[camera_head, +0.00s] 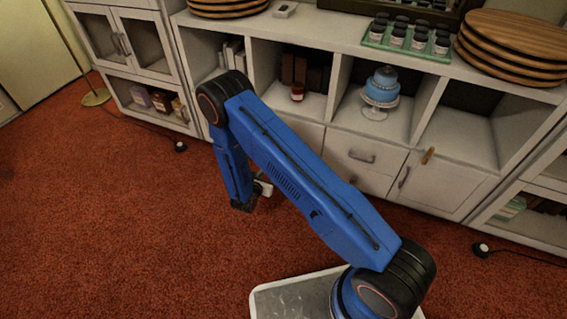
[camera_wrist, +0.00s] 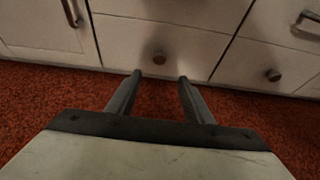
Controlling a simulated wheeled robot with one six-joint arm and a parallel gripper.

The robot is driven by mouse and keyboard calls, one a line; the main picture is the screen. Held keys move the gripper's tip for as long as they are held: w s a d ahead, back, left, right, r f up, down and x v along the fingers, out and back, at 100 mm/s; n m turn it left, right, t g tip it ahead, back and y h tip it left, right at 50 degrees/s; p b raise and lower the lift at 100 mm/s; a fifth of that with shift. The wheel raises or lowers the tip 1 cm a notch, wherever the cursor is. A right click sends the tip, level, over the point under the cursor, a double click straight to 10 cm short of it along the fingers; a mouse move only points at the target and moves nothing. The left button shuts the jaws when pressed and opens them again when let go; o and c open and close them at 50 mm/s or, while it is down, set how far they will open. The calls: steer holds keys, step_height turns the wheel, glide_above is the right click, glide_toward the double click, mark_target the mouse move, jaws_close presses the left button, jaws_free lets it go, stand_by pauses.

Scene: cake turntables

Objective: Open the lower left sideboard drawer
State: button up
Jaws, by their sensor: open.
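The lower left drawer (camera_wrist: 120,42) of the white sideboard is shut in the wrist view, with one round dark knob (camera_wrist: 160,57) on its front. My gripper (camera_wrist: 160,76) is open and empty. Its two fingers point at this drawer, with the tips just below the knob in the picture and apart from each other. I cannot tell the exact gap between tips and knob. In the head view my blue arm hides most of this drawer, and only the pale body of my gripper (camera_head: 265,187) shows beside the wrist.
Right of it is a lower right drawer with its own knob (camera_wrist: 273,75); above that is a drawer with a bar handle (camera_wrist: 308,22). A door with a bar handle (camera_wrist: 70,12) is at left. A blue cake on a stand (camera_head: 380,90) sits on an open shelf. Red carpet is clear at left.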

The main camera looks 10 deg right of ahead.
steer(key=x, duration=1.7)
steer(key=shift+w+d+f, duration=0.1)
steer(key=shift+w+d, duration=0.05)
jaws_close()
